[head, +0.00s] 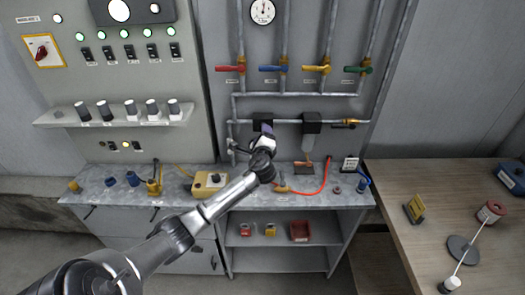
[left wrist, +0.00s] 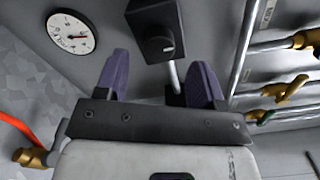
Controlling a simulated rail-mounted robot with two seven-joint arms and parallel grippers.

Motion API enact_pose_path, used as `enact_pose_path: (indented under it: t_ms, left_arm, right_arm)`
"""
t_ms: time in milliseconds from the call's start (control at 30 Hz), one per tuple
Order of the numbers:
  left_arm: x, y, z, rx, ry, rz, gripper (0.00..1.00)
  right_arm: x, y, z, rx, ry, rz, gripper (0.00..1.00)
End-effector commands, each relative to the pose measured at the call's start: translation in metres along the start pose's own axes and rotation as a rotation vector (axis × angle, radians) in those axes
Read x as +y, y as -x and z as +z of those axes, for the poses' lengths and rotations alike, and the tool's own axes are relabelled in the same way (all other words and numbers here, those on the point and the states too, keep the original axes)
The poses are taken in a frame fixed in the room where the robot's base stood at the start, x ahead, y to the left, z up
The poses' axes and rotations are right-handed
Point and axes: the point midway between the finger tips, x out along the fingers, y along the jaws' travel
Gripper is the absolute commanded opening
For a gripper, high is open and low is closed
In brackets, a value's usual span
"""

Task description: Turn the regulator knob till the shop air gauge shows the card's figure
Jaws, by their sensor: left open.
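My left gripper (head: 264,143) is in front of the pipe panel, at the dark regulator (head: 262,125), which it partly hides. In the left wrist view my left gripper (left wrist: 160,65) is open, its two purple fingers apart. The black regulator with its round knob (left wrist: 158,48) shows beyond and between the fingers; I see no grip on it. A round white gauge (left wrist: 70,33) is to its left, reading too small to tell. A white gauge (head: 262,12) is high on the panel in the head view. A small card (head: 350,163) stands on the bench, its figure unreadable. My right gripper is out of view.
Coloured valve handles (head: 323,68) line the pipes above. A black filter (head: 311,130) hangs right of the gripper. A red hose (head: 310,191) lies on the grey bench (head: 230,199). A yellow device (head: 208,184) stands left. A wooden table (head: 400,240) is at right.

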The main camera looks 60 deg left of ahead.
Motion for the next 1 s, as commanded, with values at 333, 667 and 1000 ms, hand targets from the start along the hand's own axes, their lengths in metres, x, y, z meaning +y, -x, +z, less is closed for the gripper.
enact_pose_path:
  t_ms: [333, 667, 1000]
  left_arm:
    - [0.001, 0.068, -0.001, 0.002, 0.001, 0.001, 0.63]
    - [0.0, 0.099, 0.0, 0.0, 0.001, 0.001, 0.63]
    - [0.0, 0.102, 0.0, 0.0, 0.0, 0.0, 0.63]
  right_arm:
    - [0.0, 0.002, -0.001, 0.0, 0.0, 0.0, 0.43]
    - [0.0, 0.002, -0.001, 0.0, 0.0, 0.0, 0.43]
    - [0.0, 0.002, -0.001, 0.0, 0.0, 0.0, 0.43]
